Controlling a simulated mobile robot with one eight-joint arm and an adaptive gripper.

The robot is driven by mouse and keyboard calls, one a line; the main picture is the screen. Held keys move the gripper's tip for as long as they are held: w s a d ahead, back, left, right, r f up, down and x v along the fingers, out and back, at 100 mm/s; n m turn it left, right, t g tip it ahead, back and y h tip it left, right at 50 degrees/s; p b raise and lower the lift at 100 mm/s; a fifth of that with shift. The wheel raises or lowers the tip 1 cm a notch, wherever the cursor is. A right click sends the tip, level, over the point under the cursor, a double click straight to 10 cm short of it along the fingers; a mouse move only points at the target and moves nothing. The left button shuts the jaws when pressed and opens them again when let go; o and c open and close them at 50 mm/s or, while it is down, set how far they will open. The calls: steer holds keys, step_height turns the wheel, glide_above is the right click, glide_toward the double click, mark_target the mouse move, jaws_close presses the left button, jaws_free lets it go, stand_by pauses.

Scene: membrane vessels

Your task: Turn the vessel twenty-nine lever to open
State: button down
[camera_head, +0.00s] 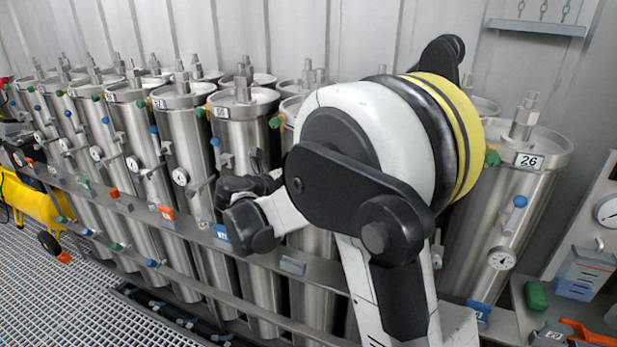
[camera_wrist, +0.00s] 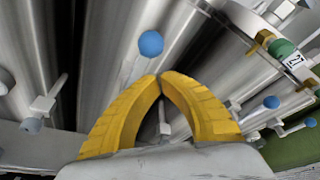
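In the wrist view my gripper (camera_wrist: 159,78) has two yellow curved fingers whose tips meet, with an empty gap lower between them. A blue ball knob (camera_wrist: 151,43) on a pale lever stem (camera_wrist: 136,68) lies just beyond the tips, in front of a steel vessel. Whether the tips touch the lever, I cannot tell. No plate reading 29 is legible, so I cannot confirm that this is its lever. In the head view my arm covers the middle vessels, and the yellow fingers do not show. A vessel plated 26 (camera_head: 529,160) stands right of my arm.
Steel vessels (camera_head: 188,130) stand in a close row behind horizontal rails (camera_head: 180,226). Other blue-knobbed levers (camera_wrist: 271,102) and a green knob (camera_wrist: 281,47) are near at right in the wrist view. A yellow tank (camera_head: 30,200) is far left. Grating floor (camera_head: 70,300) is open at front left.

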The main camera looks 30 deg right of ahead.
steer(key=shift+w+a+r, duration=0.25)
steer(key=shift+w+r, duration=0.05)
stand_by(0.6)
